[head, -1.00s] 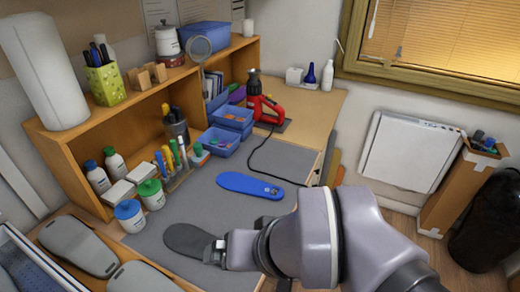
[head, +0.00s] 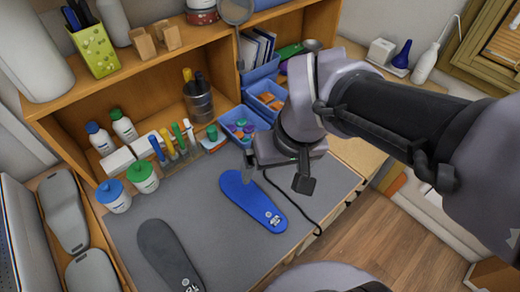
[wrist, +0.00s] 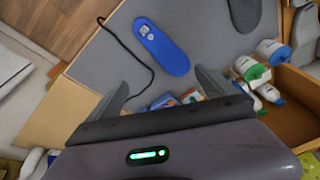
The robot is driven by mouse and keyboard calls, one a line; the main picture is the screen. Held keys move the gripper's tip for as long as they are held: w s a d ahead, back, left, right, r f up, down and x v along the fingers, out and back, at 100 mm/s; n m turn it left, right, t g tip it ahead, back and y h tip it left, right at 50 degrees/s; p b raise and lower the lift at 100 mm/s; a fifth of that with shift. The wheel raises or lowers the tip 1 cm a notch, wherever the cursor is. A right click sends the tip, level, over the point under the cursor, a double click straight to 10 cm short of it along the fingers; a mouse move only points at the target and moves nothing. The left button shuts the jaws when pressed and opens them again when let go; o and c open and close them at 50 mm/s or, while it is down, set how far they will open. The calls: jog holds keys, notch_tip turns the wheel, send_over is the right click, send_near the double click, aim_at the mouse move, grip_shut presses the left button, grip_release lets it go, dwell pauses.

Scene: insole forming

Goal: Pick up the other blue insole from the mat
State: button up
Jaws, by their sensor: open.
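One blue insole (head: 252,202) lies flat on the grey mat (head: 200,207). A dark grey insole (head: 166,256) lies on the mat to its left. My gripper (head: 276,176) is open and empty, above the mat near the far end of the blue insole. In the wrist view, my open fingers (wrist: 161,78) stand apart, with the blue insole (wrist: 168,52) beyond and between them, not gripped. The dark insole (wrist: 243,12) shows at the top there. I see no second blue insole.
Blue bins (head: 238,125) with small parts stand behind the mat. Glue bottles (head: 143,177) and markers (head: 172,145) stand at the left back. A black cable (head: 300,208) runs right of the blue insole. Grey insole forms (head: 65,208) lie at far left.

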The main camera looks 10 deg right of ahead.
jog(key=w+a+f+n+g+h+p, duration=0.1)
jog(key=w+a+f+n+g+p, duration=0.25)
jog(key=a+f+n, duration=0.2)
jog(key=b, duration=0.6)
send_over(255, 202)
jog(key=shift+t, duration=0.45)
jog(key=f, duration=1)
jog(key=shift+s+a+f, duration=0.2)
jog(key=shift+s+a, duration=0.05)
jog(key=shift+s, duration=0.15)
jog(key=f+b, duration=0.1)
jog(key=f, duration=0.1)
jog(key=f+b, duration=0.1)
jog(key=f, duration=0.1)
jog(key=f+b, duration=0.1)
jog(key=f, duration=0.1)
jog(key=shift+w+d, duration=0.25)
jog(key=shift+w, duration=0.15)
jog(key=shift+r, duration=0.1)
jog(key=shift+c, duration=0.9)
jog(key=c, duration=1.3)
